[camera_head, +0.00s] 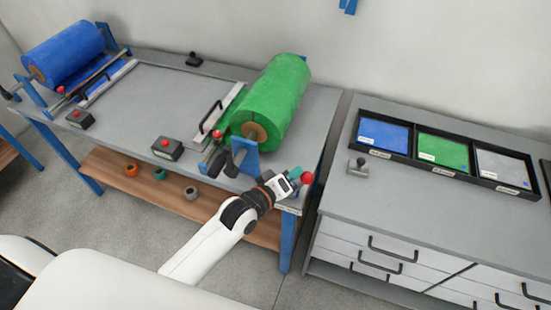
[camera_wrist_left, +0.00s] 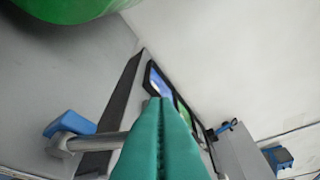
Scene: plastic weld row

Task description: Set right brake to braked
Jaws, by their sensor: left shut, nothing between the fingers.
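The green roll (camera_head: 272,100) lies on a blue stand (camera_head: 244,156) at the right end of the grey bench. A red ball knob (camera_head: 307,177) shows at the bench's front right corner, right beside my left gripper (camera_head: 296,174). It may be the right brake's handle; its lever is hidden, and I cannot tell its setting or whether the gripper touches it. In the left wrist view the teal fingers (camera_wrist_left: 160,100) are shut with nothing between them. A grey rod (camera_wrist_left: 95,142) and a blue block (camera_wrist_left: 68,125) show left of them. My right gripper is not in view.
A blue roll (camera_head: 64,52) is at the bench's far left. Two dark boxes with red buttons (camera_head: 167,148) sit on the front edge. A drawer cabinet (camera_head: 400,205) with a black tray of coloured sheets (camera_head: 385,132) stands right, across a narrow gap.

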